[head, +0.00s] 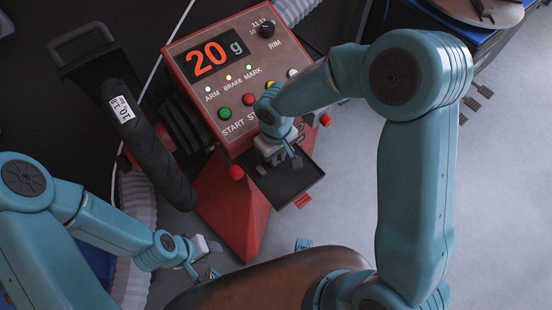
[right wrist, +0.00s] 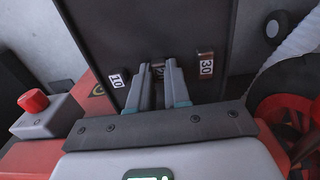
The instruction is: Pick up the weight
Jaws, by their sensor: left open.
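A dark tray (head: 290,188) juts from the front of the red balancer (head: 232,75), whose display reads 20 g. In the right wrist view the tray (right wrist: 185,30) holds a weight marked 10 (right wrist: 117,80) at left and one marked 30 (right wrist: 206,68) at right. Between them is a middle weight (right wrist: 158,68), mostly hidden, its label unclear. My right gripper (head: 291,158) is over the tray, its fingers close together on both sides of the middle weight, seemingly shut on it. My left gripper (head: 203,275) is open and empty at lower left, away from the tray.
A black tyre (head: 140,140) with a white tag stands left of the balancer. A brown seat (head: 270,280) is at the bottom. Grey floor (head: 330,215) right of the tray is clear.

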